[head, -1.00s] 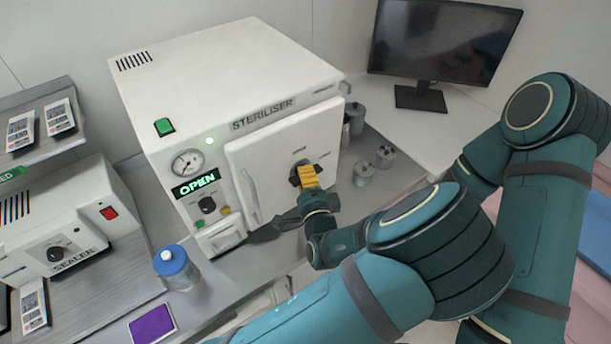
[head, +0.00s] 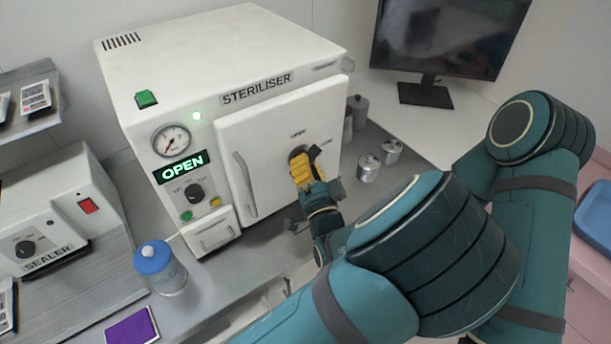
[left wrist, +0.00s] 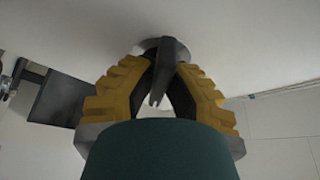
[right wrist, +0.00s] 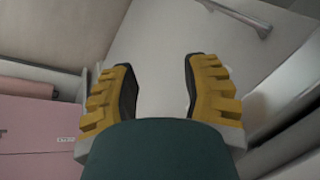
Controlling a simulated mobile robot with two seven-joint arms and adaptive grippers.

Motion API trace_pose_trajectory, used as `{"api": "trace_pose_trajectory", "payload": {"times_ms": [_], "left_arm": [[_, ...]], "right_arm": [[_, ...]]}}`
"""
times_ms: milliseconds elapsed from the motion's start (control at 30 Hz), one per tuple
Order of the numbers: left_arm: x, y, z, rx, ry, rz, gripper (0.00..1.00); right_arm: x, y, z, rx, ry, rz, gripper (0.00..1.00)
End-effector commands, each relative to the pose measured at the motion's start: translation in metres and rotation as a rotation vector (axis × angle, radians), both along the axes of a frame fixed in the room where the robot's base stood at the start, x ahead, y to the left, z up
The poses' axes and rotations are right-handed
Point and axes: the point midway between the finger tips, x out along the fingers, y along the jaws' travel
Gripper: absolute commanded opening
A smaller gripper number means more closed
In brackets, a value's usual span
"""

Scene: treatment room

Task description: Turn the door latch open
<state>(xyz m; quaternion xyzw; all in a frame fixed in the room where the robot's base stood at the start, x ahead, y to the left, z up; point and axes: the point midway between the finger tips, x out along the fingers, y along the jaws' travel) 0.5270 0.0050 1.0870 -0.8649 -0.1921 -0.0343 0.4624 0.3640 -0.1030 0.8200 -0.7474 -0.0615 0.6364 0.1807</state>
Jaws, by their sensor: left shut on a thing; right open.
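The steriliser door (head: 262,165) is a white panel, flush with the front of the white cabinet. Its round dark latch is at the right of the door, below small printed marks, largely hidden by my left gripper (head: 301,170). That gripper's yellow fingers are shut on the dark latch lever, and a dark end pokes out at their upper right. In the left wrist view the dark latch lever (left wrist: 168,68) stands between the fingertips, before a round pale base. My right gripper (right wrist: 158,75) is open and empty in the right wrist view.
The steriliser display (head: 181,168) reads OPEN, with a green lamp lit above. A vertical door handle (head: 245,183) is at the door's left. Metal canisters (head: 368,167) stand right of the cabinet. A blue-capped jar (head: 160,267) and purple pad (head: 132,327) lie front left.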

Motion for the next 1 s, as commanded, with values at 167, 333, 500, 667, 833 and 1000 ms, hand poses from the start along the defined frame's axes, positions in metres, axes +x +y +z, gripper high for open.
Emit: {"api": "trace_pose_trajectory", "payload": {"times_ms": [167, 333, 500, 667, 833, 1000], "left_arm": [[0.001, 0.001, -0.004, -0.138, -0.103, 0.003, 0.0], [0.002, 0.0, -0.004, -0.27, -0.2, 0.002, 0.0], [0.002, -0.001, -0.004, -0.399, -0.293, 0.001, 0.0], [0.003, -0.001, -0.004, -0.51, -0.376, 0.001, 0.0], [0.003, -0.001, -0.003, -0.609, -0.448, 0.002, 0.0], [0.003, -0.001, -0.002, -0.68, -0.5, 0.001, 0.0]], "right_arm": [[-0.009, 0.001, -0.028, 0.005, 0.019, 0.015, 0.47], [-0.016, 0.003, -0.049, 0.008, 0.035, 0.028, 0.47], [-0.022, 0.004, -0.068, 0.012, 0.048, 0.038, 0.47], [-0.018, 0.003, -0.085, 0.01, 0.039, 0.036, 0.47], [-0.015, 0.003, -0.099, 0.008, 0.032, 0.034, 0.47], [-0.013, 0.003, -0.108, 0.007, 0.026, 0.033, 0.47]]}}
